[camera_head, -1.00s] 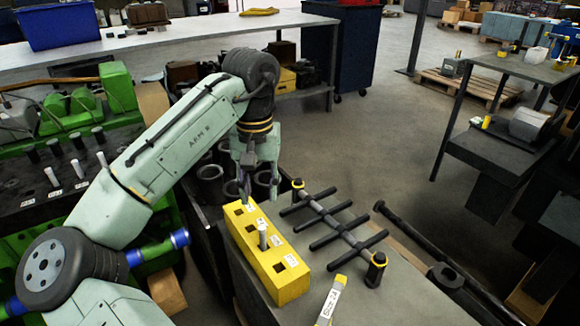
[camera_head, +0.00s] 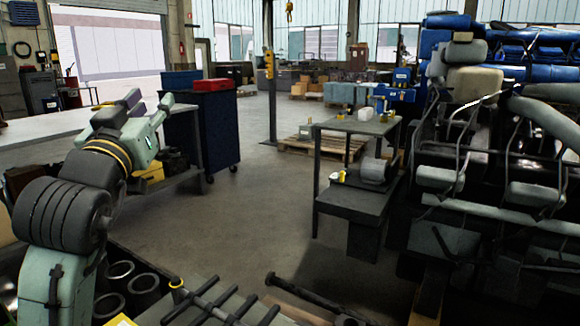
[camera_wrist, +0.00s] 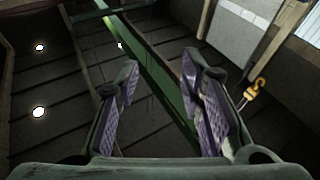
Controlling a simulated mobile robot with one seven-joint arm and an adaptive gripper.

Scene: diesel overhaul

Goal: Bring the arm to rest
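My arm is folded up at the left of the head view. My gripper (camera_head: 150,104) is raised above the bench level, in front of the long white-topped table. In the wrist view my gripper (camera_wrist: 160,72) has its two purple-padded fingers apart, with nothing between them. It points up at the dark roof, where a green beam (camera_wrist: 150,70) and round lamps show. Only a corner of the yellow block (camera_head: 121,320) shows at the bottom edge of the head view.
A dark rack with bars (camera_head: 225,308) lies at the bottom. A blue cabinet (camera_head: 216,130) with a red box on top stands behind my gripper. A grey workbench (camera_head: 355,125) stands right of centre, with a large engine (camera_head: 500,150) at far right. The middle floor is clear.

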